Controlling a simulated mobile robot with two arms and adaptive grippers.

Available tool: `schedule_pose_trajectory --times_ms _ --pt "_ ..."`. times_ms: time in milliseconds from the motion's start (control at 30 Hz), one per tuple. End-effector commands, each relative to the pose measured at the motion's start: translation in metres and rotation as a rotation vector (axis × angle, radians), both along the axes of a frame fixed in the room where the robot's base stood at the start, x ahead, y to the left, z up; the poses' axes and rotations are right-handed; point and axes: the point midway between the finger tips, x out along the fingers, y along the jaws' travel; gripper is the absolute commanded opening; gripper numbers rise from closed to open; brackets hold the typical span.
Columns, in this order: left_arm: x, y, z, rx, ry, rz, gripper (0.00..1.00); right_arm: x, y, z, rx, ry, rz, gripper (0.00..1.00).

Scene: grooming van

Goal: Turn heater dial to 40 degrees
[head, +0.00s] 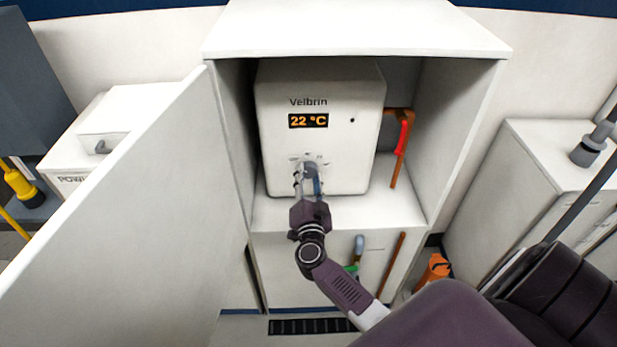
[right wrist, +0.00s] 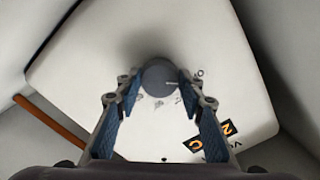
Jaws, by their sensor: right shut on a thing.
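The white heater (head: 335,90), marked Velbrin, stands in an open white cabinet. Its display (head: 308,121) reads 22 °C in orange. The round grey dial (head: 311,169) is low on the heater's front. My right gripper (head: 309,180) is at the dial, its fingers on either side of it and shut on it. In the right wrist view the grey dial (right wrist: 160,78) sits between the fingertips, and the display shows in part at the lower right. The dial's scale marks are mostly too small to read. My left gripper is not in view.
The open cabinet door (head: 130,200) stands to the left of my right arm. Copper pipe with a red valve handle (head: 403,137) runs right of the heater. The cabinet walls flank the heater closely. A white drawer unit (head: 540,180) stands at the right.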

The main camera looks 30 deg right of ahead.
Motion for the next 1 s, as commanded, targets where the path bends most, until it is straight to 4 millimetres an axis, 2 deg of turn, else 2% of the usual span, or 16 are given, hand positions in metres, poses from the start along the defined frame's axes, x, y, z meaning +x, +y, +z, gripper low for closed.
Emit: schedule_pose_trajectory --times_ms 367,1000 --pt "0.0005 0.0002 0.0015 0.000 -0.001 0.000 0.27 -0.0004 0.0004 -0.0007 0.126 -0.074 -0.002 0.12" --pt "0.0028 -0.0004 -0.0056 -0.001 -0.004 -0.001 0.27 -0.0002 0.0012 -0.0015 0.583 -0.354 -0.002 0.12"
